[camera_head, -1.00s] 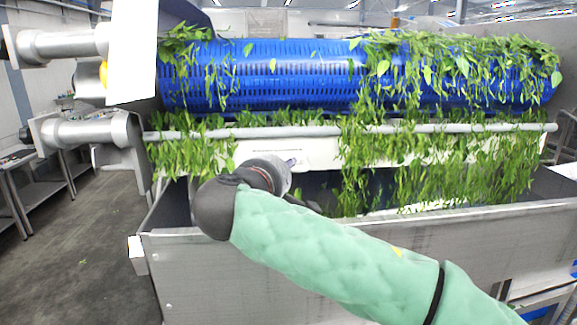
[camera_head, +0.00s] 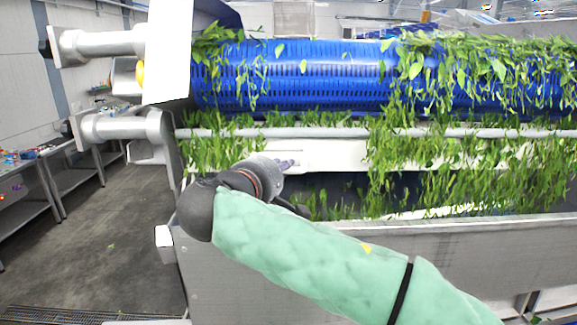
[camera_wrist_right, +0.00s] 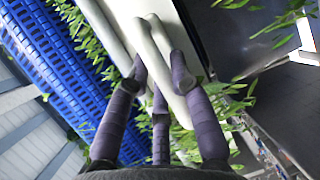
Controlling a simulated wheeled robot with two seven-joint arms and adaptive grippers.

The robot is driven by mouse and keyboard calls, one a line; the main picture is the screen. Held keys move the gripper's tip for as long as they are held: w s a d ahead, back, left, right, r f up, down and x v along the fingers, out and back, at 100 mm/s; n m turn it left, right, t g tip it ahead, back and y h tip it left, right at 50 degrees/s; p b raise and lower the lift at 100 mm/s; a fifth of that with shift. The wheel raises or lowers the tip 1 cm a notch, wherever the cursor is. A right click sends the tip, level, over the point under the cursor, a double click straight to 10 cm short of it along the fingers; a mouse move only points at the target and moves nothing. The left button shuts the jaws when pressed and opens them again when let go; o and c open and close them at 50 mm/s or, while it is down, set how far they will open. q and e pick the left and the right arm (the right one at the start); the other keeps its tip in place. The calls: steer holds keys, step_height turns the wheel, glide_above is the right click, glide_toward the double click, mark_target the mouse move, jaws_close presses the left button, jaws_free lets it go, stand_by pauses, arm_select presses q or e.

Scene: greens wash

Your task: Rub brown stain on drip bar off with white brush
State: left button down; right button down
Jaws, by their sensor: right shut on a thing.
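My right gripper (camera_head: 287,163) is at the white panel (camera_head: 330,154) below the grey pipe (camera_head: 310,132) of the washer. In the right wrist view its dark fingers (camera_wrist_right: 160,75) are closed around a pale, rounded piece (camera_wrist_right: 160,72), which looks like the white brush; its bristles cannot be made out. The pale bar (camera_wrist_right: 108,30) runs close beside the fingers. I cannot tell whether the brush touches it. No brown stain can be made out in either view; the gripper and leaves hide part of the bar. My left gripper is not in view.
A blue perforated drum (camera_head: 300,75) lies behind the pipe. Green leaves (camera_head: 450,165) hang over the pipe and panel, thickest at the right. A steel trough wall (camera_head: 470,250) stands in front. The floor at the left (camera_head: 110,240) is clear, beside metal tables (camera_head: 75,180).

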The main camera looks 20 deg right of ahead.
steer(key=shift+s+a+b, duration=0.25)
steer(key=shift+s+b, duration=0.05)
steer(key=shift+s, duration=0.65)
steer(key=shift+s+a+b, duration=0.3)
steer(key=shift+s, duration=0.7)
steer(key=shift+s+a+b, duration=0.25)
steer(key=shift+s+b, duration=0.05)
steer(key=shift+s, duration=0.65)
steer(key=shift+s+a+b, duration=0.15)
steer(key=shift+s+a, duration=0.05)
steer(key=shift+s, duration=0.55)
steer(key=shift+s+a+b, duration=0.15)
steer(key=shift+s+a, duration=0.05)
steer(key=shift+s, duration=0.55)
